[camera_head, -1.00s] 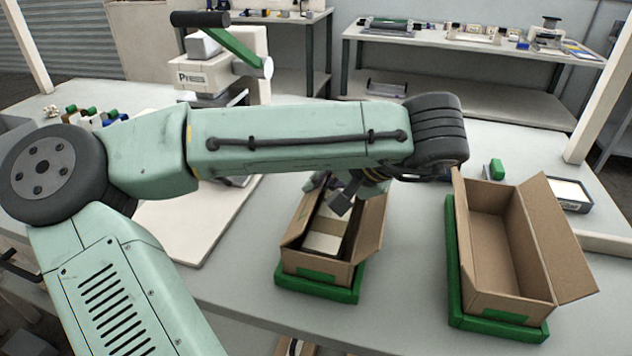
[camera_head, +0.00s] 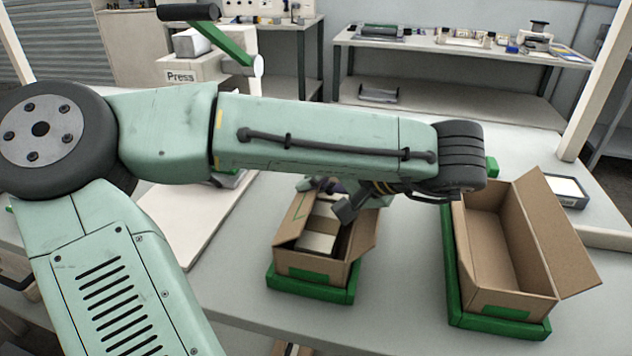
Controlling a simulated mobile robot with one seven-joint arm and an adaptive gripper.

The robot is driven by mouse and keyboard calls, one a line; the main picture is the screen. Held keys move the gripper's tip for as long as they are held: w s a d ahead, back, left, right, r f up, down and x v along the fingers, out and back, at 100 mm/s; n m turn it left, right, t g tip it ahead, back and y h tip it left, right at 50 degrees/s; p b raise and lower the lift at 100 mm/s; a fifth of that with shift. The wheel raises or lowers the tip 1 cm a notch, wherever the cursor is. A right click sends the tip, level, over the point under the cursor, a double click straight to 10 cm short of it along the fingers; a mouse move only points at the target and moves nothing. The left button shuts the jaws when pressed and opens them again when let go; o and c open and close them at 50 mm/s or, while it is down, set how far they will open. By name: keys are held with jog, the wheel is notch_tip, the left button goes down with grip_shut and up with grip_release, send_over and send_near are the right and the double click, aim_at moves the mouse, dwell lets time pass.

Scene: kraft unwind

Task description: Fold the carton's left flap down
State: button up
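A small open brown carton (camera_head: 295,264) sits in a green tray (camera_head: 312,287) at the middle of the bench. Its left flap (camera_head: 289,229) slants inward over the left part of the opening. Its right flap (camera_head: 363,232) stands up and leans outward. A pale block (camera_head: 317,243) shows inside. My gripper (camera_head: 345,211) is over the carton's opening, right of the left flap, with a dark finger pointing down. My arm hides most of the gripper, so I cannot tell whether it is open or touches the flap.
A larger open, empty-looking carton (camera_head: 497,287) stands in another green tray (camera_head: 490,325) on the right, its right flap spread outward. A press (camera_head: 196,75) stands behind my arm. The bench between the two cartons is clear.

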jog(key=o, duration=0.4)
jog(key=shift+r, duration=0.1)
dwell(0.3)
